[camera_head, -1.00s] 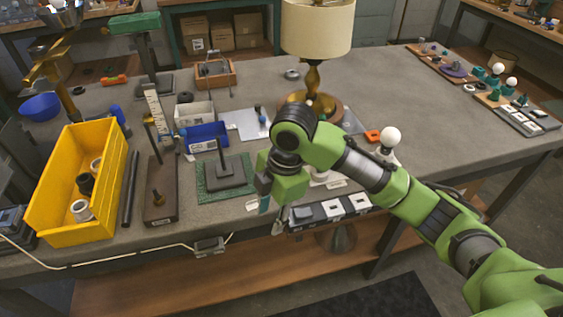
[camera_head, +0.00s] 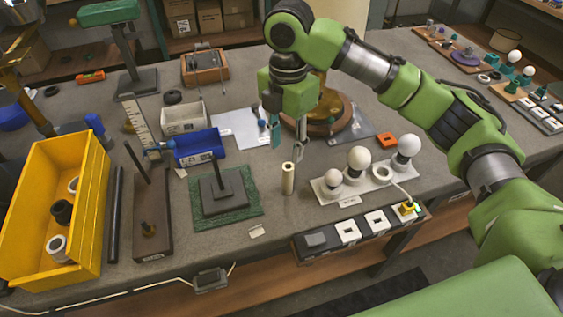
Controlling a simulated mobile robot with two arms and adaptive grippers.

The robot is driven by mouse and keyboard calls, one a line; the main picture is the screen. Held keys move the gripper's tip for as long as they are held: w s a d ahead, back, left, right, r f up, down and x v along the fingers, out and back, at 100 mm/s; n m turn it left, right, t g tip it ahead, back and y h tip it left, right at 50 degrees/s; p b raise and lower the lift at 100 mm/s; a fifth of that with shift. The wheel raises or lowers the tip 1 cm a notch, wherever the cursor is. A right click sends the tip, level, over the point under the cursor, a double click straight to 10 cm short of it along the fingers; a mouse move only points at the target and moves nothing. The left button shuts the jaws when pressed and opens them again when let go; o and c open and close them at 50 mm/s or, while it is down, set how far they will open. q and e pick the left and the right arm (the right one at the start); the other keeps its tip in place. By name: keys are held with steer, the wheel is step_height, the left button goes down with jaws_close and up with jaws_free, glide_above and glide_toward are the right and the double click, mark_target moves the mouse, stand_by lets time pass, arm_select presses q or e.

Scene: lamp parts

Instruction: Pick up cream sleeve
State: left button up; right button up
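A slim cream sleeve (camera_head: 288,180) stands upright on the grey workbench, to the right of the green mat. My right gripper (camera_head: 287,146) points down just above and behind it in the picture. Its two fingers are apart with nothing seen between them. The fingertips look close to the sleeve's top, but I cannot tell the exact gap. My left gripper is not in view.
A white holder (camera_head: 345,194) with several bulbs stands to the right, above a dark socket strip (camera_head: 330,240) at the bench edge. Left are the green mat (camera_head: 245,210) with a dark stand, a blue bin (camera_head: 200,152) and a yellow bin (camera_head: 95,225). The lamp stands behind my arm.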

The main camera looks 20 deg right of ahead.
mark_target(288, 181)
step_height(288, 181, down, 8)
steer(key=shift+s+d+r, duration=0.1)
steer(key=shift+r, duration=0.1)
steer(key=shift+f, duration=0.3)
steer(key=shift+f+p, duration=0.25)
steer(key=shift+p, duration=0.05)
steer(key=f, duration=0.3)
steer(key=f+p, duration=0.1)
steer(key=shift+d+f, duration=0.2)
steer(key=shift+d, duration=0.05)
steer(key=shift+f, duration=0.2)
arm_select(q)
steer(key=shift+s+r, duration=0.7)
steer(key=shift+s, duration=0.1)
arm_select(e)
jaws_close()
